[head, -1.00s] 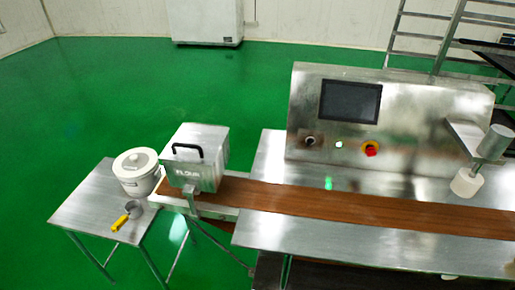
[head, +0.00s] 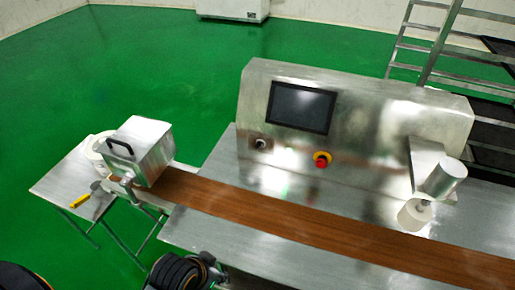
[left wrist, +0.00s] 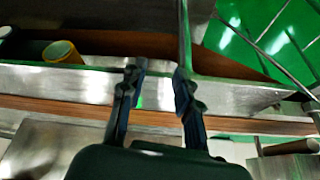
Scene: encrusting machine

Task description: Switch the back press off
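The encrusting machine's upright steel panel (head: 350,110) stands at the centre right in the head view. A press-like unit, a grey cylinder (head: 443,178) on a bracket above a white cylinder (head: 414,215), sits at the panel's right end. I cannot tell whether it is the back press. My left gripper (left wrist: 157,78) is open and empty in the left wrist view, over metal rails and a brown strip. My right gripper is not in view.
A brown conveyor belt (head: 300,226) runs along the steel table (head: 190,228). A steel box with a black handle (head: 140,150) stands at the belt's left end, beside a small side table (head: 55,185). Green floor (head: 150,70) is open behind. A stair frame (head: 430,50) is at back right.

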